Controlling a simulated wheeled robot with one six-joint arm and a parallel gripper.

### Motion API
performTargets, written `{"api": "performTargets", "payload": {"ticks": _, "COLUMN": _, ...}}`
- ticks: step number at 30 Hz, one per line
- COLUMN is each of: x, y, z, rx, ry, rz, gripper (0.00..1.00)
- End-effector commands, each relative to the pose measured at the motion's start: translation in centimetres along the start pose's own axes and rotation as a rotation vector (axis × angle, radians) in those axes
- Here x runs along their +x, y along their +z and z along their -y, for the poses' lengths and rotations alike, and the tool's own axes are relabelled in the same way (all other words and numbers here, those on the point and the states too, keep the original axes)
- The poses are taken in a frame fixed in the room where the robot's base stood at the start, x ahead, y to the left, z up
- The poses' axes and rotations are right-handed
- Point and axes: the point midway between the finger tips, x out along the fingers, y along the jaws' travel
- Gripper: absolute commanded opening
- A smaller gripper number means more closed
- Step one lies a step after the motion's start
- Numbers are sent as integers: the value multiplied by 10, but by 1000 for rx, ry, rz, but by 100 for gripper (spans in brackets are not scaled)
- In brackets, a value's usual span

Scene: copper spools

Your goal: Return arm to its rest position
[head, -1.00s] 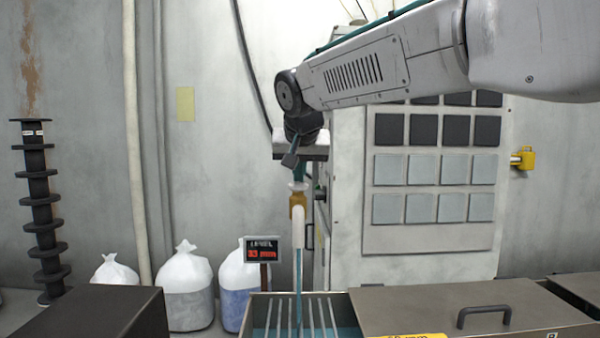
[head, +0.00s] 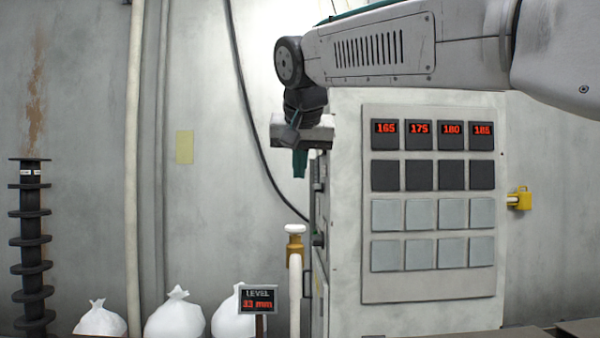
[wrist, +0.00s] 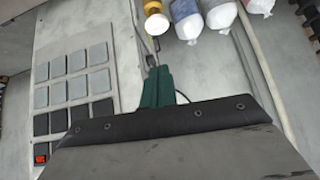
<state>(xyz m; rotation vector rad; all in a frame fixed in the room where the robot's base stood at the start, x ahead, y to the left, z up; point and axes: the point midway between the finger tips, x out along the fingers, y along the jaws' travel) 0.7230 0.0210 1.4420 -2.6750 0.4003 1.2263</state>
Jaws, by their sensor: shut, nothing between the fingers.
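My gripper (head: 300,166) hangs from my raised arm in the upper middle of the head view, pointing down. Its green fingers are together with nothing held between them. In the wrist view the fingers (wrist: 158,72) show at the middle, shut and clear of everything. In the head view my arm reaches in from the upper right, in front of the top of the grey cabinet (head: 432,285). The gripper is left of the cabinet and above a tap with a white knob (head: 295,229); a clear gap separates them.
The cabinet's panel shows red numbers (head: 386,128) on its top row. A level display (head: 257,299) reads 33 mm. White bags (head: 176,318) line the wall foot. A black stacked-disc column (head: 32,253) stands far left. Open room lies left of the gripper.

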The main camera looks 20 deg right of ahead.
Motion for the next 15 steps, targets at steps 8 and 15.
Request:
{"api": "performTargets", "payload": {"ticks": 8, "x": 0, "y": 0, "z": 0, "rx": 0, "ry": -1, "rz": -1, "gripper": 0}}
{"api": "performTargets", "payload": {"ticks": 15, "x": 16, "y": 17, "z": 2, "rx": -102, "ry": -2, "rz": 49, "gripper": 0}}
